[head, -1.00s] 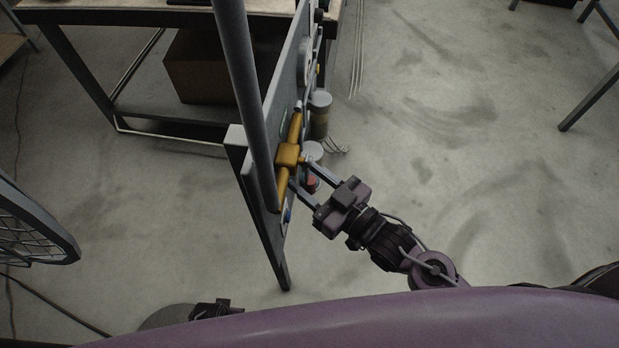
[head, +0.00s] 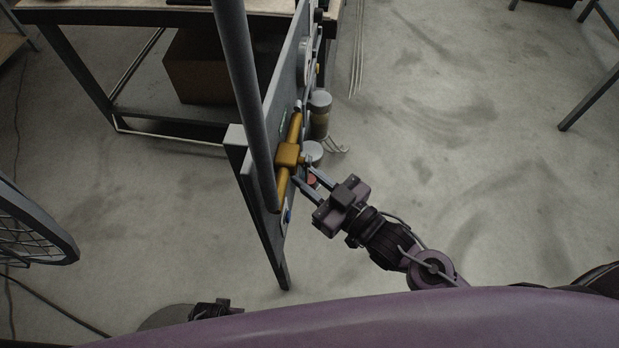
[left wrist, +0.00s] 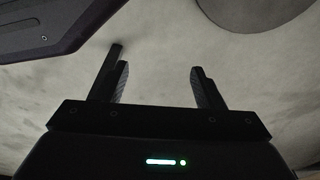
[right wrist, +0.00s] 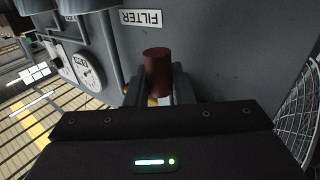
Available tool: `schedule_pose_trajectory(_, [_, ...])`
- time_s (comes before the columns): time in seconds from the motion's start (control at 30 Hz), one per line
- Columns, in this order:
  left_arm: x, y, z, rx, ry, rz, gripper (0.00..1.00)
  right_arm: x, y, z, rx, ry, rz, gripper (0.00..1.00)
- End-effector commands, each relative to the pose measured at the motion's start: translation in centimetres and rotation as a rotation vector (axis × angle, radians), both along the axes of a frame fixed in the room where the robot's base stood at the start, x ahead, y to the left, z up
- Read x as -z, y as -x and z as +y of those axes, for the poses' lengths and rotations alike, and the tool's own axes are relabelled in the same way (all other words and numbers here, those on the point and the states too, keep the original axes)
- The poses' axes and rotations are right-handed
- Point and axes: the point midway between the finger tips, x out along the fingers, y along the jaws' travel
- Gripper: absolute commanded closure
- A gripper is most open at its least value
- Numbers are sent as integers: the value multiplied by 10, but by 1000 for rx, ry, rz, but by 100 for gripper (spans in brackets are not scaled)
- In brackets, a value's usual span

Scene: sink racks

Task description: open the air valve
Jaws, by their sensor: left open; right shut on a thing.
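The brass-yellow valve body and pipe (head: 288,155) sit on the right face of an upright grey panel. A red knob or handle end (head: 312,180) shows beside it; in the right wrist view it is a red-brown cylinder (right wrist: 157,68) standing between my fingers. My right gripper (head: 303,173) is shut on this handle, just right of the panel. The handle's lower part and its joint to the valve are mostly hidden. My left gripper (left wrist: 157,64) is open and empty over bare floor in the left wrist view.
The grey panel (head: 262,190) has a vertical pole (head: 240,85) in front. Canisters (head: 320,115) and a gauge (right wrist: 86,72) are on its face, near a FILTER label (right wrist: 141,18). A workbench (head: 170,125) stands behind; a wheel (head: 35,230) is at left.

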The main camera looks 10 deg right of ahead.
Motion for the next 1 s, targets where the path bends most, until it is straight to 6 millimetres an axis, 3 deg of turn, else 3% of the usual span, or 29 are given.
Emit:
schedule_pose_trajectory(0.07, [0, -1, -1, 1, 0, 2, 38, 1, -2, 0, -1, 9, -29, 100])
schedule_pose_trajectory(0.5, [-48, -25, -18, 23, 15, 14, 38, -2, -22, -7, -1, 104, -323, 100])
schedule_pose_trajectory(1.0, [-98, -35, -28, 45, 20, 32, 38, -11, -34, -11, 0, 176, -547, 100])
